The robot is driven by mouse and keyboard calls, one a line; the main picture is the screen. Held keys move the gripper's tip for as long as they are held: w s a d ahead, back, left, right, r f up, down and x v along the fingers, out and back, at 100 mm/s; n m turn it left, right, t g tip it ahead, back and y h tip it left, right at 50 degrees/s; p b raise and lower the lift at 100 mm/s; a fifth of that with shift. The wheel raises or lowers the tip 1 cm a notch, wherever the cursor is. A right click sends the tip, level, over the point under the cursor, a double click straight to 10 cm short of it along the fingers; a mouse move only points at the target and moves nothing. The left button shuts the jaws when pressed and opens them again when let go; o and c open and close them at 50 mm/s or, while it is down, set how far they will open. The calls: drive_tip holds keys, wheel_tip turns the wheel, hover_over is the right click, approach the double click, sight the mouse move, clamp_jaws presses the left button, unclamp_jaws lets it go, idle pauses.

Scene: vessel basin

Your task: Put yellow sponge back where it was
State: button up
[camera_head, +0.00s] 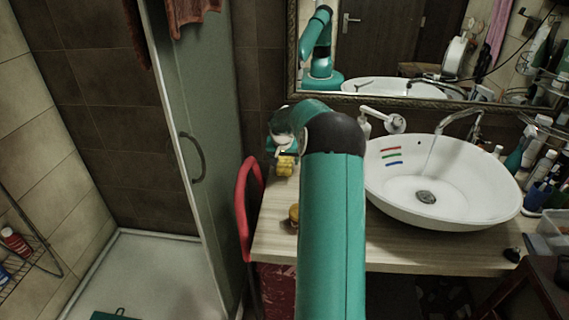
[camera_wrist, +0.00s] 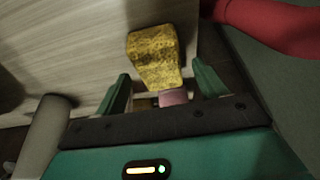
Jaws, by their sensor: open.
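The yellow sponge (camera_head: 286,165) shows in the head view at the left end of the wooden counter, right below my gripper (camera_head: 284,152). In the wrist view the speckled yellow sponge (camera_wrist: 155,55) lies on the pale wood near the counter's edge. My gripper (camera_wrist: 162,72) is open there, with one green finger on each side of the sponge's near end. I see gaps between the fingers and the sponge. Whether the sponge's near end is fully between the fingers is hard to tell.
The wooden counter (camera_head: 270,228) carries a white basin (camera_head: 400,205) with running water and, at right, several bottles (camera_head: 540,160). A small yellowish round item (camera_head: 294,213) stands beside my arm. A red chair (camera_head: 244,205) touches the left side. A pink item (camera_wrist: 173,97) shows between my fingers.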

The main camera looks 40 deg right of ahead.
drive_tip(key=v, duration=0.9)
drive_tip(key=s+a+r+n, duration=0.2)
drive_tip(key=a+r, duration=0.2)
drive_tip(key=a, duration=0.5)
drive_tip(key=s+a+r+n+t, duration=0.15)
drive_tip(key=a+r, duration=0.25)
drive_tip(key=a, duration=0.5)
drive_tip(key=s+a+r+n, duration=0.25)
drive_tip(key=a+r, duration=0.25)
drive_tip(key=a, duration=0.4)
drive_tip(key=s+a+f+n+t+y, duration=0.1)
drive_tip(key=s+a+f+n+y, duration=0.1)
drive_tip(key=s+a, duration=1.5)
drive_tip(key=s+n+y, duration=0.1)
drive_tip(key=s+n, duration=0.1)
drive_tip(key=s, duration=0.1)
drive_tip(key=shift+a+f, duration=0.2)
drive_tip(key=shift+a, duration=0.2)
